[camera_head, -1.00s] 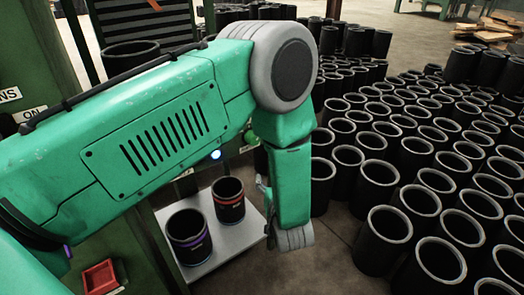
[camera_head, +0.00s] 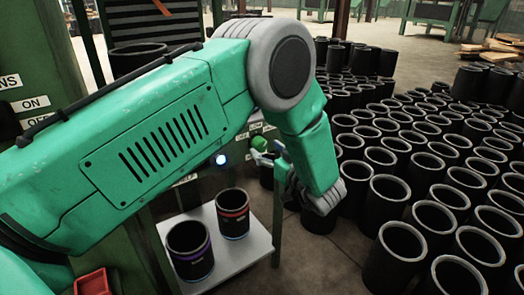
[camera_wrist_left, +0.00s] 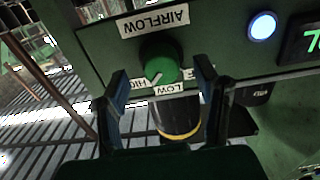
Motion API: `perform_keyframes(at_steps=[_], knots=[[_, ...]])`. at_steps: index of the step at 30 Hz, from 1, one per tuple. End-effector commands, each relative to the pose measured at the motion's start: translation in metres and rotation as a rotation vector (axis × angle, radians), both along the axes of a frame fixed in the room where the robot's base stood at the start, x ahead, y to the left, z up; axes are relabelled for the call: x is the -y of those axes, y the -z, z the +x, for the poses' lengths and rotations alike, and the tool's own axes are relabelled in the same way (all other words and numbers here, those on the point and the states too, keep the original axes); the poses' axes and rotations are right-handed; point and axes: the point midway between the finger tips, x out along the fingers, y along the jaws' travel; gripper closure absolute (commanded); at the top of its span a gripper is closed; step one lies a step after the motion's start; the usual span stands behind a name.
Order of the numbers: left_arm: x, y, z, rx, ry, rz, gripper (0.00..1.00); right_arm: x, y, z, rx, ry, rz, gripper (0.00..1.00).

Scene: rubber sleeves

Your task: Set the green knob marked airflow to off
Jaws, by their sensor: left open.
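The green airflow knob (camera_wrist_left: 160,60) sits on the green panel in the left wrist view, under an AIRFLOW label (camera_wrist_left: 155,20). Its white mark points down and slightly left, between the HIGH label (camera_wrist_left: 130,82) and the LOW label (camera_wrist_left: 172,88). A label on the knob's right is partly hidden by a finger. My left gripper (camera_wrist_left: 163,84) is open, a finger on each side below the knob; I cannot tell if they touch it. In the head view the knob (camera_head: 260,143) shows beside my left gripper (camera_head: 274,155). My right gripper is not in view.
A lit white-blue button (camera_wrist_left: 262,26) is right of the knob on the panel. Below, two black sleeves, one purple-banded (camera_head: 190,250) and one red-banded (camera_head: 233,213), stand on a grey tray (camera_head: 240,258). Many black sleeves (camera_head: 400,240) cover the floor at right.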

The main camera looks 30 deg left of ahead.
Motion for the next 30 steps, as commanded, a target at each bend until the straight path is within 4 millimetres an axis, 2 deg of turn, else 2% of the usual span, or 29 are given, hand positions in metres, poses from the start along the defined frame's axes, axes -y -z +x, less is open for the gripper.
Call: perform_keyframes(at_steps=[3,7,17,21,30], knots=[[-0.015,0.001,0.006,0.001,-0.001,0.001,0.44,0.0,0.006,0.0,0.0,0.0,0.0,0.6],[-0.024,0.001,0.01,0.001,0.0,0.0,0.44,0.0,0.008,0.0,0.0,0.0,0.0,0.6],[-0.027,0.0,0.011,0.0,0.001,0.001,0.44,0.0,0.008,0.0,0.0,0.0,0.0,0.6],[-0.026,0.0,0.011,0.0,0.001,0.0,0.93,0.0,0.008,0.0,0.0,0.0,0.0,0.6],[-0.026,0.0,0.011,0.016,0.002,-0.006,0.93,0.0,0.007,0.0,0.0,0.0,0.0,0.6]])
